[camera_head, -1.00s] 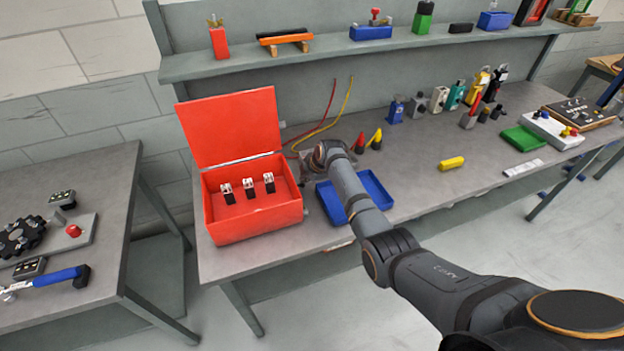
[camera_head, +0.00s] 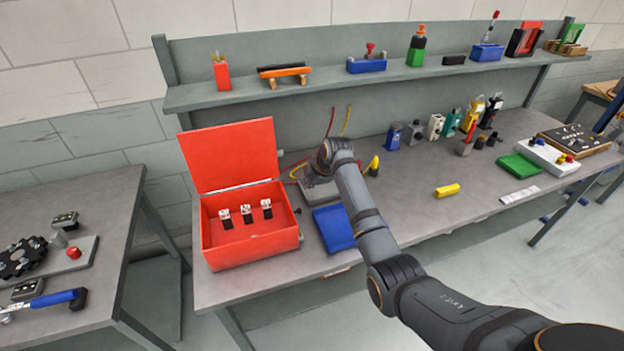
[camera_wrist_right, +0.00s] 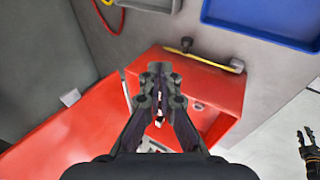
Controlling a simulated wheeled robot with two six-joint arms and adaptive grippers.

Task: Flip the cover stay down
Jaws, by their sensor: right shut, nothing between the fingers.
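The red box (camera_head: 252,246) stands at the left end of the bench with its cover (camera_head: 234,158) raised at the back. In the right wrist view a thin yellow bar (camera_wrist_right: 208,62), likely the cover stay, runs along the edge of the red box, with a dark knob at one end and a pale piece at the other. My right gripper (camera_wrist_right: 160,72) is shut and empty over the box in that view, apart from the bar. In the head view my wrist hides its fingers. A small dark clawed part, likely my left gripper (camera_wrist_right: 308,138), shows at the wrist view's right edge.
A blue tray (camera_head: 334,228) lies right of the box, close to my arm. Three small switches (camera_head: 246,214) sit inside the box. Red and yellow cables (camera_head: 345,122) rise behind it. The shelf (camera_head: 330,85) holds several items.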

